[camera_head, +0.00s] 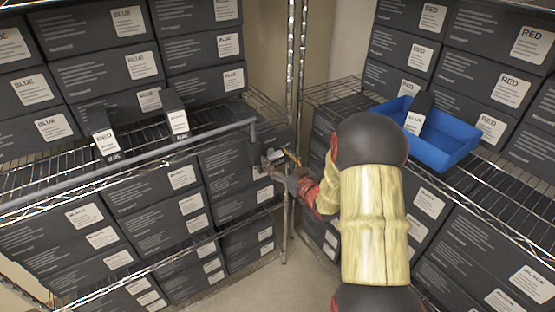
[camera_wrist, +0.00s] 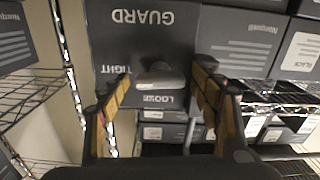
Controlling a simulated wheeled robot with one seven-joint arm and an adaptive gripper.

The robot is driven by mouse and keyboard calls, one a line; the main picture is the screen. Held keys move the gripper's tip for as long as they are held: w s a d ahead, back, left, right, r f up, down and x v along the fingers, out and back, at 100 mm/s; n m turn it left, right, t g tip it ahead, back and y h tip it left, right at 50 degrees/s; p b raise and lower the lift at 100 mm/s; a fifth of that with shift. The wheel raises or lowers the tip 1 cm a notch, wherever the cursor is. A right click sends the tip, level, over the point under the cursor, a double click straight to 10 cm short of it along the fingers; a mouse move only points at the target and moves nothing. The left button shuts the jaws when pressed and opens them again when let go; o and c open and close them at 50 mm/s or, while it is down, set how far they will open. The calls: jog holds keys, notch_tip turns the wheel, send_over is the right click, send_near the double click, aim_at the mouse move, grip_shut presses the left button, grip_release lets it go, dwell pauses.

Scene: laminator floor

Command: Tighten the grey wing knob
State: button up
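The grey wing knob (camera_wrist: 160,76) sits on the face of a dark panel marked GUARD (camera_wrist: 143,32) in the wrist view. The word TIGHT is to the knob's left and a partly covered word, seemingly LOOSE, is just below it. My gripper (camera_wrist: 157,92) is open, with one wooden-padded finger on each side of the knob and visible gaps between. In the head view my gripper (camera_head: 283,166) is beside the dark panel at the shelf corner. The knob is too small there to make out clearly.
A blue tray (camera_head: 457,140) holding a box stands on the right shelf. A metal post (camera_head: 292,70) stands close to my gripper.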

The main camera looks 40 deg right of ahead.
jog(key=c, duration=1)
jog(key=shift+m, duration=0.7)
jog(key=o, duration=1.2)
jog(key=s, duration=1.2)
jog(key=shift+a, duration=0.2)
